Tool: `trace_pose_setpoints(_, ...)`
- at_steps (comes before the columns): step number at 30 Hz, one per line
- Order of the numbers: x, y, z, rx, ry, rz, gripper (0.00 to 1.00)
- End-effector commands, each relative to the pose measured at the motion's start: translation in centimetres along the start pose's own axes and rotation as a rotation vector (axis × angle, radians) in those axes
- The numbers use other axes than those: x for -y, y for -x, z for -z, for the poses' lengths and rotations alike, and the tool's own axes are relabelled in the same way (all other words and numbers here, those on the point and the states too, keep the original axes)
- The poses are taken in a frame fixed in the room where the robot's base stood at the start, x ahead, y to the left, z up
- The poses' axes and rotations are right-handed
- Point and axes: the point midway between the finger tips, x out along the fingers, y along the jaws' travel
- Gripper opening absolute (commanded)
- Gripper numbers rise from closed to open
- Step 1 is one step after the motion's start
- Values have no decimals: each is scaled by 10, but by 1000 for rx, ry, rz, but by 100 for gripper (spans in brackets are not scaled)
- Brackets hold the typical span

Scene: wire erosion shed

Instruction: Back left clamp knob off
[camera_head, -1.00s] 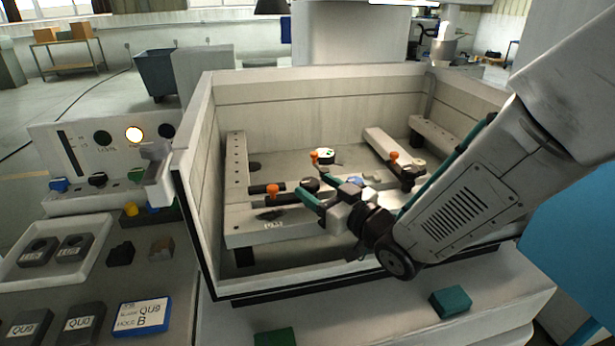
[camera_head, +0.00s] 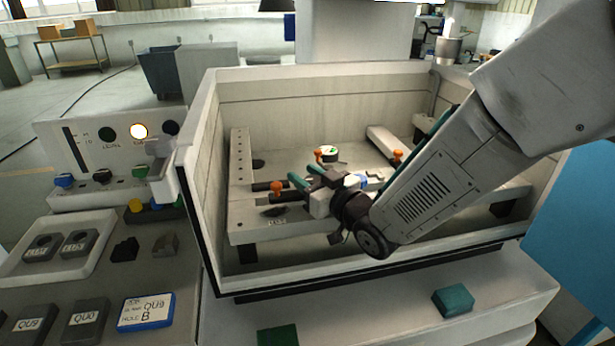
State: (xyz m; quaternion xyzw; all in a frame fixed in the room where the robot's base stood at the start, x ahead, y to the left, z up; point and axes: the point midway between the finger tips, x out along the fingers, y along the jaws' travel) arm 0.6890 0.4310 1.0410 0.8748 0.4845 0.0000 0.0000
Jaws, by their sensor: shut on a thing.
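My gripper (camera_head: 305,176) has its teal fingers low inside the open tank, pointing up and left. An orange clamp handle (camera_head: 277,187) stands just left of the fingers, by dark clamp bars on the pale slotted rail.
The tank's walls (camera_head: 198,195) surround the work area, with a raised front edge under my arm. A control panel (camera_head: 95,150) and a tray (camera_head: 62,242) stand left. Green blocks (camera_head: 453,300) lie on the front ledge.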

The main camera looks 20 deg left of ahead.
Motion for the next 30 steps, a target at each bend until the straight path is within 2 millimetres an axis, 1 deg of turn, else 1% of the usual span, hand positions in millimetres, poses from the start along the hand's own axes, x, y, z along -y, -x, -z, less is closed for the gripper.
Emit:
trace_pose_setpoints(8,-1,0,0,0,-1,-102,15)
trace_pose_setpoints(16,-2,1,0,1,0,-108,15)
trace_pose_setpoints(17,-2,1,0,1,0,-108,40)
trace_pose_setpoints(18,-2,1,0,1,0,-107,52)
trace_pose_setpoints(19,-2,1,0,1,0,-107,59)
trace_pose_setpoints(27,-2,1,0,1,0,-107,59)
trace_pose_setpoints(30,-2,6,0,0,0,-107,59)
